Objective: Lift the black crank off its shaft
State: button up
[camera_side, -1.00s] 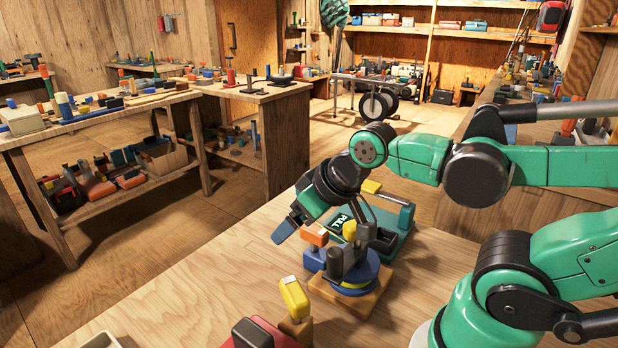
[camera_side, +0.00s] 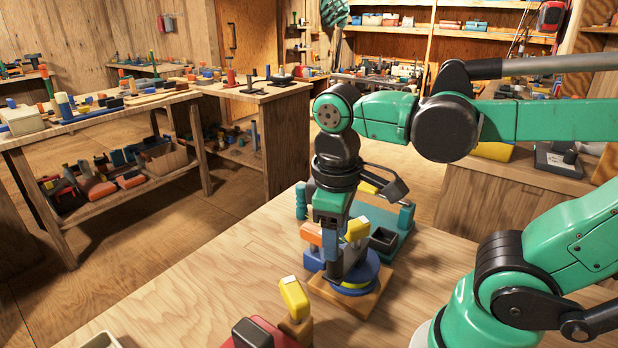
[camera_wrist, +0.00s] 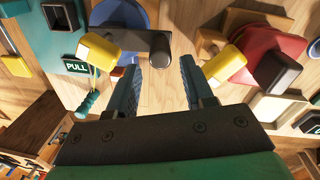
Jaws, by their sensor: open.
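The black crank (camera_wrist: 160,48) shows in the wrist view as a dark arm with an upright knob, above a blue disc (camera_wrist: 124,14). In the side view the blue disc (camera_side: 366,278) sits on a wooden base (camera_side: 372,300). The crank there is largely hidden by my gripper and hard to separate from it. My gripper (camera_wrist: 159,67) is open, its two blue-grey fingers apart, with nothing between them. In the wrist view the crank's knob end lies just beyond the fingertips, between their lines. In the side view my gripper (camera_side: 331,238) points down over the blue disc.
A yellow-topped piece (camera_wrist: 99,50) stands close by the left finger. Another yellow block (camera_wrist: 224,63) and a red box with a black knob (camera_wrist: 272,62) lie right. In the side view, an orange block (camera_side: 311,234) stands beside my gripper.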

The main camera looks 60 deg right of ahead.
aim_at(334, 275)
jog(key=shift+d+f, duration=0.2)
jog(key=shift+f, duration=2.25)
jog(key=shift+c, duration=0.2)
grip_shut()
